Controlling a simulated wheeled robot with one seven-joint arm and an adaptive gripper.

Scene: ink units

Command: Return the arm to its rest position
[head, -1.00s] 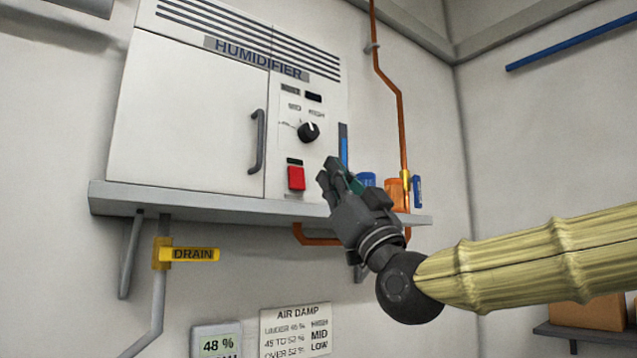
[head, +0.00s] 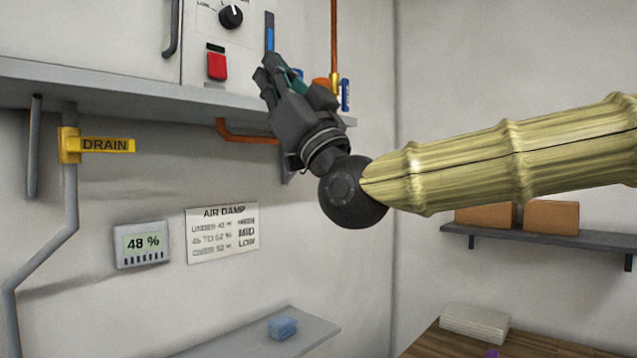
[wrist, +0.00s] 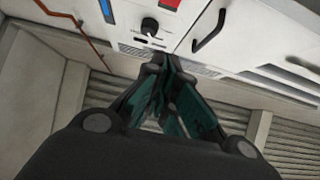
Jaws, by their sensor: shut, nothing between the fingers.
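My gripper (head: 268,78) is shut and empty, raised in front of the humidifier shelf in the head view. In the wrist view its fingers (wrist: 165,72) meet at the tips. My arm in its yellow sleeve reaches in from the right. The humidifier (head: 120,30) is a white cabinet, cut off at the top of the head view. Its black knob (head: 231,16) and red switch (head: 217,66) are up and left of my gripper. The knob (wrist: 150,26) also shows in the wrist view, beyond the fingertips. I cannot tell how far the fingertips are from the panel.
The grey wall shelf (head: 60,88) runs behind my gripper. A yellow drain handle (head: 105,145), a 48 % meter (head: 142,244) and an air damp chart (head: 222,234) are below. A blue block (head: 282,327) lies on a lower shelf (head: 320,335). Boxes (head: 550,217) stand at right.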

